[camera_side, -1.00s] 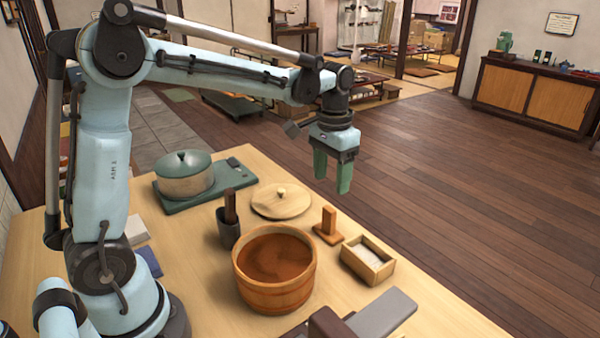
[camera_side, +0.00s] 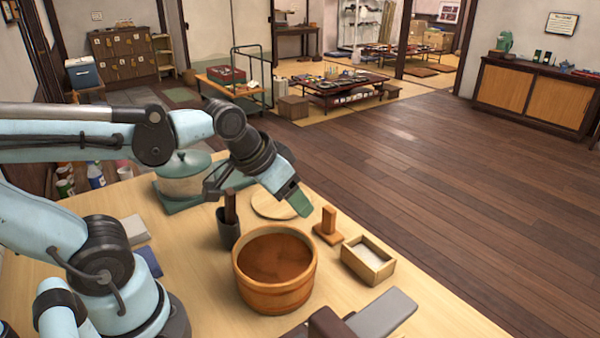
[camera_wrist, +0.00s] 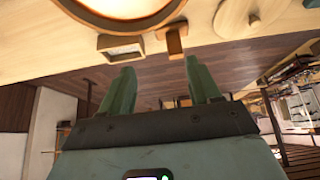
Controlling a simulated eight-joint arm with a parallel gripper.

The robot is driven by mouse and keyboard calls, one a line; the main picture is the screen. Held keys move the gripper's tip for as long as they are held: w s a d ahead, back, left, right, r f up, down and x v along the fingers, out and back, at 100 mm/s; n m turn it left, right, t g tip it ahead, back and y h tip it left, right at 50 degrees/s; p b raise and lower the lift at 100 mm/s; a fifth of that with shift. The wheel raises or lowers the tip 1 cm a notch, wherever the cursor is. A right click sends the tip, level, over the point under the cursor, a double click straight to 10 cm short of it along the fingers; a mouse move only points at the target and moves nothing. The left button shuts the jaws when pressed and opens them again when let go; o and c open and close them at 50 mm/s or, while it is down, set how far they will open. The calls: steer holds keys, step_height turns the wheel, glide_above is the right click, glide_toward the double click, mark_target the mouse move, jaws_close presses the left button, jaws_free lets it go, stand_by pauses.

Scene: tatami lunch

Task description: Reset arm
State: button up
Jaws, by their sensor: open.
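My gripper (camera_side: 300,201) has green fingers and tilts down to the right over the table (camera_side: 215,285), above the far side of the wooden tub. In the wrist view my gripper (camera_wrist: 158,85) shows its two fingers spread apart with nothing between them. In the side view the fingers overlap, and the near part of the round wooden lid lies behind them.
A wooden tub (camera_side: 270,300) with brown contents stands mid-table. Around it are a round lid (camera_side: 272,206), a wooden block stand (camera_side: 328,230), a small box with white contents (camera_side: 368,262), a dark cup (camera_side: 228,238) and a lidded pot (camera_side: 182,186). Open floor lies beyond.

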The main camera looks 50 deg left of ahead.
steer(key=shift+s+d+f+t, duration=0.1)
steer(key=shift+s+f+t, duration=0.3)
steer(key=shift+s+f, duration=0.15)
